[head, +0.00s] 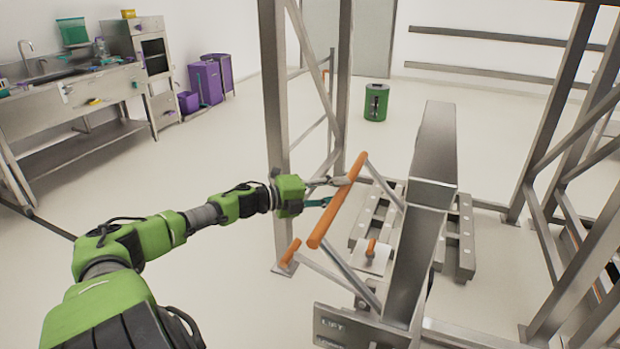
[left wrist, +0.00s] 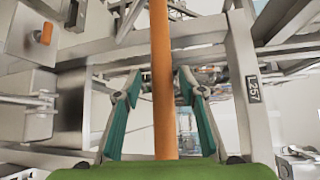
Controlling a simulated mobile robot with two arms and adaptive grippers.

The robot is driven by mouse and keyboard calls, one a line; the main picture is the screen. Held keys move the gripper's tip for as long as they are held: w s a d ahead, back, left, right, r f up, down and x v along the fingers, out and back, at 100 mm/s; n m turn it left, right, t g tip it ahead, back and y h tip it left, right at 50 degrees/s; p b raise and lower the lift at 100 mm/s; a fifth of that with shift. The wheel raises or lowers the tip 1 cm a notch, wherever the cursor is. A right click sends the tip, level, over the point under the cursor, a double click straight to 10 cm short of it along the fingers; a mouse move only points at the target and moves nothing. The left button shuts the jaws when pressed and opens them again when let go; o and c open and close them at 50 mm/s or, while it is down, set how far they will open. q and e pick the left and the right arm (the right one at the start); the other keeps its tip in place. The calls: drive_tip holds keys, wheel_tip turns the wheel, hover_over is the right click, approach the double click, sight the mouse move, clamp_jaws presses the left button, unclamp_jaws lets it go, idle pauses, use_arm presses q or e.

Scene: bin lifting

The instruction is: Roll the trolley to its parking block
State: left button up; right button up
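The trolley's orange handle bar (head: 339,200) runs at a slant on thin steel struts (head: 350,270) in the head view. My left gripper (head: 330,191) reaches it from the left, with its fingers at the bar. In the left wrist view the orange bar (left wrist: 162,80) runs between the two teal fingers of my left gripper (left wrist: 158,90). The fingers are apart, with a gap on each side of the bar. My right gripper is not in view. I cannot tell which thing is the parking block.
A steel post frame (head: 275,100) stands just behind my left gripper, and another frame (head: 545,180) stands at the right. A green bin (head: 376,103) stands at the back. Open floor (head: 190,165) lies to the left.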

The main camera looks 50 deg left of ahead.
use_arm(q)
drive_tip(key=v, duration=1)
drive_tip(key=shift+s+r, duration=0.15)
drive_tip(key=shift+s, duration=0.05)
idle(0.6)
